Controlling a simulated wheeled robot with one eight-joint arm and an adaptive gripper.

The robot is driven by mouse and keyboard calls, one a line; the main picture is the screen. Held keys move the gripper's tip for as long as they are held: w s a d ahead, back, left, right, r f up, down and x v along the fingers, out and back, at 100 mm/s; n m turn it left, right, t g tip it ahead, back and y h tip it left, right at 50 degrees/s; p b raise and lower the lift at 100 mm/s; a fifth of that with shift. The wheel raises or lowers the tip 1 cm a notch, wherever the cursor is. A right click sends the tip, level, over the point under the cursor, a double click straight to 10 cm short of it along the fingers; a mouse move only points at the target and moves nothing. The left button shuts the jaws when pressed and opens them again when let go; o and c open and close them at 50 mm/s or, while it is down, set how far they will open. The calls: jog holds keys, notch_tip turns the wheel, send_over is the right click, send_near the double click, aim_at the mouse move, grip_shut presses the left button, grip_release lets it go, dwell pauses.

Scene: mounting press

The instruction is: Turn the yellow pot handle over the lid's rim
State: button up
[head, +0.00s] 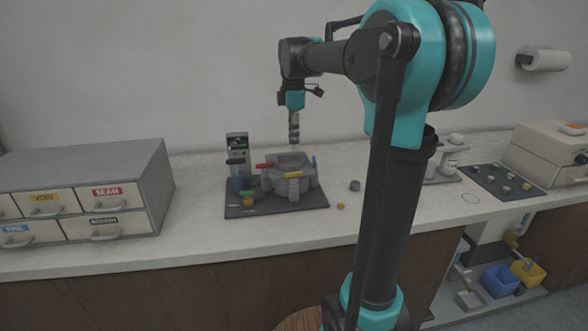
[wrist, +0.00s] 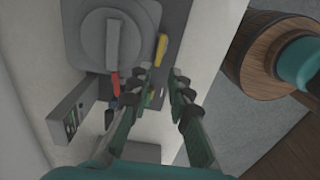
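The grey pot with its lid (head: 278,168) stands on a dark base plate (head: 312,200) on the counter. A red handle (wrist: 116,84) sticks out from another side. My gripper (wrist: 165,78) is open and empty, its fingers apart. In the head view it points down above the pot, clear of the lid.
A dark upright control unit (head: 237,155) stands at the pot's back left. A small coloured piece (head: 248,198) sits on the plate's front left. A grey knob (head: 355,185) and a small yellow piece (head: 341,206) lie to the right. A drawer cabinet (head: 150,185) is at left.

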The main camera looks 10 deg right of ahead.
aim_at(294, 174)
notch_tip(294, 174, down, 10)
jog(key=shift+f, duration=0.25)
jog(key=shift+c, duration=0.3)
grip_shut()
